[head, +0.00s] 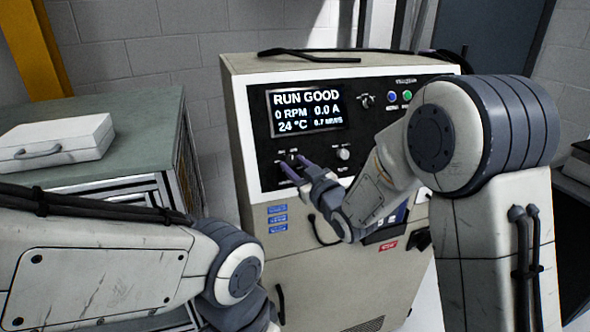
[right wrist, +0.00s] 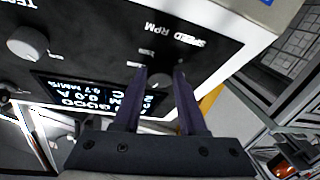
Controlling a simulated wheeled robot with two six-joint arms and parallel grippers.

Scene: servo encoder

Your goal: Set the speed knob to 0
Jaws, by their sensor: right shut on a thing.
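The speed knob (right wrist: 160,80) is a small round knob under the "SPEED RPM" lettering in the right wrist view, upside down there. It is partly hidden by my fingers. In the head view the knob (head: 291,157) is on the black panel below the display. My right gripper (head: 294,166) reaches the panel, its two purple fingers (right wrist: 161,78) shut on the sides of the knob. The knob's pointer cannot be made out. The display (head: 306,109) reads RUN GOOD, 0 RPM, 0.0 A, 24 °C. My left gripper is out of view; only its arm shows at lower left.
A second light knob (head: 343,154) is to the right on the panel. Blue (head: 392,97) and green (head: 407,96) buttons are at upper right. A white case (head: 58,140) lies on the green-topped cabinet (head: 150,130) at left. Black cables lie on the machine top.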

